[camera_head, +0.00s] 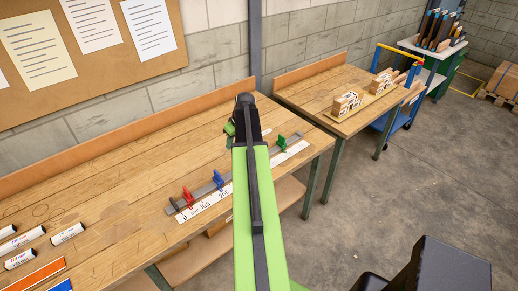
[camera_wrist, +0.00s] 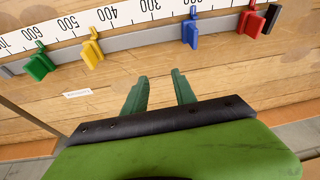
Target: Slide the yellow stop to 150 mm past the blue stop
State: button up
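A ruled rail (camera_wrist: 140,40) with a white number scale (camera_wrist: 120,14) runs across the top of the wrist view. The yellow stop (camera_wrist: 91,53) sits on it left of centre, between the 400 and 500 labels. The blue stop (camera_wrist: 190,34) sits on it to the right, with the 300 label between them. My gripper (camera_wrist: 160,80) is open and empty, its green fingers apart over bare wood below the rail, between the two stops. The blue stop (camera_head: 218,180) also shows in the head view, where my arm hides the yellow stop.
The red stop (camera_wrist: 250,22) is at the rail's right end and the green stop (camera_wrist: 39,66) is left of yellow. A small label (camera_wrist: 77,93) lies below the rail. The wood around the rail is mostly clear.

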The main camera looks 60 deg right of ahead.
jog(key=s+d+r+h, duration=0.1)
jog(key=s+d+r, duration=0.1)
jog(key=s+d, duration=0.95)
jog(key=shift+m+t, duration=0.4)
jog(key=b+x, duration=0.5)
jog(key=x, duration=0.1)
jog(key=d+b+x, duration=0.1)
jog(key=b+x, duration=0.4)
jog(key=x, duration=0.1)
jog(key=b+x, duration=0.5)
jog(key=x, duration=0.1)
jog(key=shift+w+d+b, duration=0.25)
jog(key=shift+w+b, duration=0.15)
jog(key=shift+w, duration=0.05)
grip_shut()
jog(key=shift+a, duration=0.1)
